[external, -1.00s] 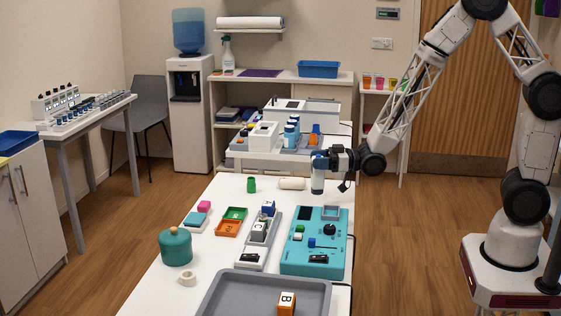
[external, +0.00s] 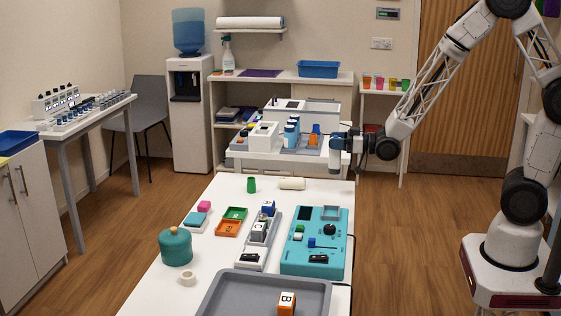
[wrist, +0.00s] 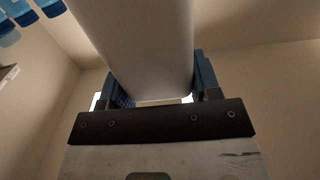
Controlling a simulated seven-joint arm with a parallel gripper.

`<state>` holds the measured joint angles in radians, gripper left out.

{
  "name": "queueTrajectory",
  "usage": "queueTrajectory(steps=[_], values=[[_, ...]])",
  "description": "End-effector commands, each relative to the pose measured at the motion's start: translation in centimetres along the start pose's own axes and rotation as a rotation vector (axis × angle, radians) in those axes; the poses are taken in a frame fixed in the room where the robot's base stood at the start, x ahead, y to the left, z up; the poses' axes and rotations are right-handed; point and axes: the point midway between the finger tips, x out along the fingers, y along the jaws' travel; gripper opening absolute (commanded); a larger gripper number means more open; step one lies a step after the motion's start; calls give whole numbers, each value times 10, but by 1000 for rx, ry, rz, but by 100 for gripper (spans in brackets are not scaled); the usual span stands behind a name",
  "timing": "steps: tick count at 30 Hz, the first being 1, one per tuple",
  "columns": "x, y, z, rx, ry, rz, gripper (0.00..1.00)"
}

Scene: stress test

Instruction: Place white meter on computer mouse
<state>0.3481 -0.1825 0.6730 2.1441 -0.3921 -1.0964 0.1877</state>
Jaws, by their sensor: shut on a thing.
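In the wrist view the pale cylinder (wrist: 140,45) fills the space between the blue finger pads. A small white unit with a black face (external: 249,257) lies on the table's near middle; I cannot tell if it is the white meter. I cannot make out a computer mouse in these frames.
A teal panel (external: 301,268) with a knob, a grey tray (external: 222,291) and a teal pot (external: 175,248) stand nearer. Blue-topped bottles (external: 291,133) stand on equipment beyond.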

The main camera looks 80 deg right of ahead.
Motion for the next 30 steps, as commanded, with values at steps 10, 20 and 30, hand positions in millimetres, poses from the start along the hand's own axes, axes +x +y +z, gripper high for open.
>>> queueTrajectory(steps=[10, 20, 30], values=[[5, 1, 0, 0, 1, -1, 16], [37, 9, 4, 0, -1, -2, 16], [81, 20, 8, 0, 1, -2, 16]])
